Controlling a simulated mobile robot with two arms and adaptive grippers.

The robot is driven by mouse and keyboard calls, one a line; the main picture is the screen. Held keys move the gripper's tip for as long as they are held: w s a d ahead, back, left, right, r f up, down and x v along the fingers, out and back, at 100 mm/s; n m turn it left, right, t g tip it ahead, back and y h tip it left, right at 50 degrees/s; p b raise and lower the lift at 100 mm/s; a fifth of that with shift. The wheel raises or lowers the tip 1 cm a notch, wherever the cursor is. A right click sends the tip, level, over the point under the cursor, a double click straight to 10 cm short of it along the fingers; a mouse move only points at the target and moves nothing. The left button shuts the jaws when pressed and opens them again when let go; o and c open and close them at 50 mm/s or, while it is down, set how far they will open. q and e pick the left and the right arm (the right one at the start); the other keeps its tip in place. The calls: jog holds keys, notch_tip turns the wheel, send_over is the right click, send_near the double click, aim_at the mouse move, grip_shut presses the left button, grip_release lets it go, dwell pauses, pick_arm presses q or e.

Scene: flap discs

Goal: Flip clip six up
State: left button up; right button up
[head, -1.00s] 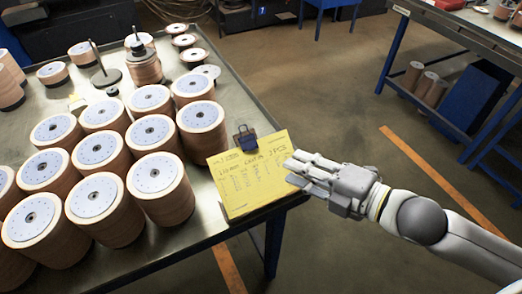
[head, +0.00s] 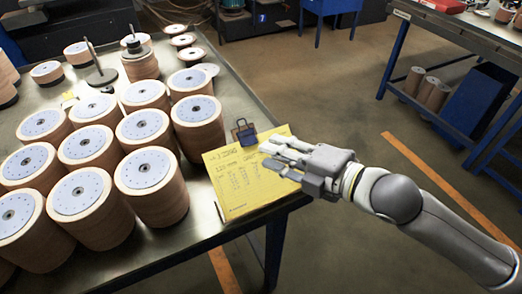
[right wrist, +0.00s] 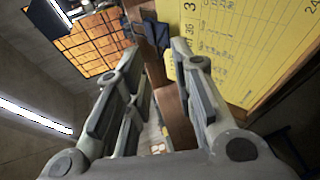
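A yellow sheet with handwriting (head: 240,185) lies at the near right corner of the metal table, and also shows in the right wrist view (right wrist: 240,45). A dark clip (head: 244,132) sits at its top edge, and shows between the fingertips' far side in the wrist view (right wrist: 156,32). My right gripper (head: 267,152) is open at the sheet's upper right edge, its fingers pointing left. In the wrist view the open gripper (right wrist: 157,62) has a brown edge between its fingers; contact cannot be told. My left gripper is out of view.
Several stacks of flap discs (head: 152,185) crowd the metal table (head: 190,240) left of the sheet. A spindle post (head: 96,62) stands further back. A blue-legged bench (head: 455,25) is at the right, with open floor between.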

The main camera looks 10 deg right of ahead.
aim_at(249, 140)
jog(key=shift+p+x, duration=0.3)
jog(key=shift+x, duration=1.95)
jog(key=shift+r, duration=0.15)
